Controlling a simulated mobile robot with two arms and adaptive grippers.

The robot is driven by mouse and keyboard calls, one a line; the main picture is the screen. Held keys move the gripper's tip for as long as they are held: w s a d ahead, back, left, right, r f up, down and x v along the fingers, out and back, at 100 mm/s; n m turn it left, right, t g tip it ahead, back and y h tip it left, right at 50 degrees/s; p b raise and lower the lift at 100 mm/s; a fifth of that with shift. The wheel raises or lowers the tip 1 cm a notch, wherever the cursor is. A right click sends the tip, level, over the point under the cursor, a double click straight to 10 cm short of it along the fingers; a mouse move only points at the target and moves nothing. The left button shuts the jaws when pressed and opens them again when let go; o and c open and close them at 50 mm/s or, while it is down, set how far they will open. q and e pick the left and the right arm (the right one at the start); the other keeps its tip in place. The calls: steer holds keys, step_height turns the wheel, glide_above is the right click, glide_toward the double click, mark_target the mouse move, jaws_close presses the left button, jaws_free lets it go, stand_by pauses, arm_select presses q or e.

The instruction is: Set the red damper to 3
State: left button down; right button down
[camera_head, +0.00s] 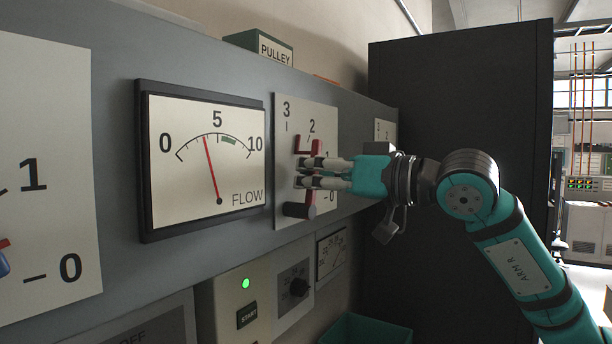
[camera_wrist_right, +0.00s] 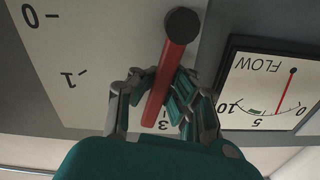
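The red damper is a red lever (camera_wrist_right: 165,82) on a black hub (camera_head: 299,210), on a white plate numbered 0 to 3. In the head view its red upper end (camera_head: 303,147) stands close below the 2. My right gripper (camera_head: 307,172) reaches in from the right and partly covers the lever. In the right wrist view its fingers (camera_wrist_right: 160,88) lie close on both sides of the lever and appear closed on it; exact contact is hard to see. The 3 (camera_head: 286,107) is up and left of the lever's end. My left gripper is out of view.
A FLOW gauge (camera_head: 207,155) sits left of the damper plate, its needle slightly below 5. Another numbered plate (camera_head: 50,170) is at far left. Below are a START button (camera_head: 247,315) and a green bin (camera_head: 365,329). A dark cabinet (camera_head: 450,110) stands behind my right arm.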

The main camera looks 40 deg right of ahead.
steer(key=shift+s+a+f+n+p, duration=0.15)
steer(key=shift+a+n, duration=0.2)
steer(key=shift+n, duration=0.25)
steer(key=shift+a+f+n+p, duration=0.15)
steer(key=shift+a+n, duration=0.15)
steer(key=shift+n, duration=0.3)
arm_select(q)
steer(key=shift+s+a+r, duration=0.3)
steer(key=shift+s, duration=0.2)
arm_select(e)
steer(key=shift+r, duration=0.1)
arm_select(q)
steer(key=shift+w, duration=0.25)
